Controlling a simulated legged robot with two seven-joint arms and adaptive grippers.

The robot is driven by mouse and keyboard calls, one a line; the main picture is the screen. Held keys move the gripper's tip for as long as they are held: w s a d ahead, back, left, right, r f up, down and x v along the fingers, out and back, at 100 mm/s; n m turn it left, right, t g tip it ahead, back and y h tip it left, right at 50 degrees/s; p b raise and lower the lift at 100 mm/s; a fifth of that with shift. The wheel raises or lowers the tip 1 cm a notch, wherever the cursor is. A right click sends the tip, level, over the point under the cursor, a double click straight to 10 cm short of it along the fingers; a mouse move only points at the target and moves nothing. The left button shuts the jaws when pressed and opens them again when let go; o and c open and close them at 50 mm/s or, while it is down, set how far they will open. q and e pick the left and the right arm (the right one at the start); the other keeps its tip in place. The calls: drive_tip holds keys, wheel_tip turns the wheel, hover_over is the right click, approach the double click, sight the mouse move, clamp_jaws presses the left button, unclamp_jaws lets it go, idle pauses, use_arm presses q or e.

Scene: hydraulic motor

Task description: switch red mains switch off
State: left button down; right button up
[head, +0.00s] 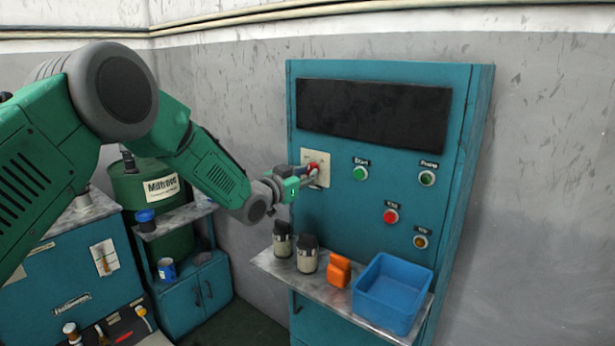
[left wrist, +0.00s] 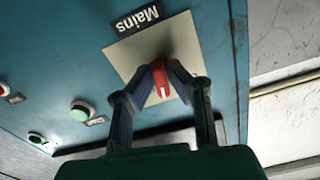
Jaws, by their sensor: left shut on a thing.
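In the head view the switch (head: 314,167) sits on the upper left of the teal control cabinet (head: 385,180). My left gripper (left wrist: 172,84) has its two dark fingers closed around the red knob, one on each side. In the head view the left gripper (head: 305,174) reaches the plate from the left and partly covers the switch. The knob's exact turn angle is hard to tell. My right gripper is not in view.
Green buttons (head: 360,173) (head: 427,178), a red button (head: 390,216) and an amber button (head: 420,242) sit right of the switch. Below, a shelf (head: 283,266) holds two dark-topped containers (head: 308,262), an orange object (head: 338,271) and a blue bin (head: 393,290). A green barrel (head: 150,190) stands left.

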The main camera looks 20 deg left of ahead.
use_arm(q)
drive_tip(key=n, duration=0.3)
drive_tip(key=n+b, duration=0.1)
drive_tip(key=n, duration=0.1)
drive_tip(key=shift+r+n, duration=0.4)
drive_tip(key=n+b, duration=0.2)
drive_tip(key=n, duration=0.3)
drive_tip(key=shift+r, duration=0.1)
drive_tip(key=shift+n, duration=0.3)
drive_tip(key=c, duration=1.6)
unclamp_jaws()
drive_tip(key=shift+w, duration=0.1)
drive_tip(key=shift+a+f, duration=0.15)
drive_tip(key=shift+f, duration=0.15)
drive_tip(key=v, duration=1.2)
drive_tip(key=shift+a, duration=0.1)
